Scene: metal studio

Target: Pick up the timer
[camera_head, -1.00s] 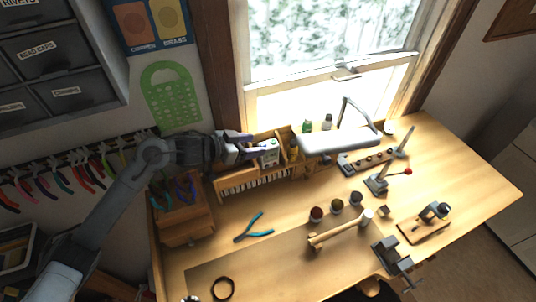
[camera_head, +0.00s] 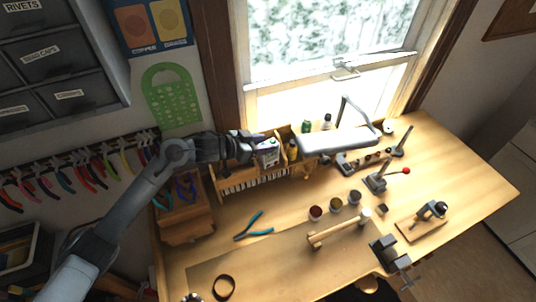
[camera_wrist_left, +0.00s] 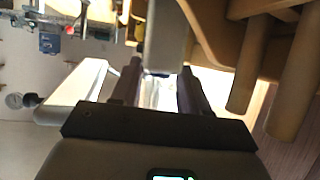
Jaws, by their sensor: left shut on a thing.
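The timer appears to be the small white boxy thing (camera_head: 268,154) at the wooden rack on the back of the bench, below the window, in the head view. My left gripper (camera_head: 258,147) reaches in from the left and is shut on it. In the left wrist view, a pale upright block (camera_wrist_left: 167,38) shows at the tips of my two dark fingers (camera_wrist_left: 160,82). The timer's face is too small to read, and the fingers hide part of it. My right gripper is in neither view.
The wooden rack (camera_head: 240,182) lies close below the gripper. Teal pliers (camera_head: 254,228) lie in front. The left front of the bench is mostly clear.

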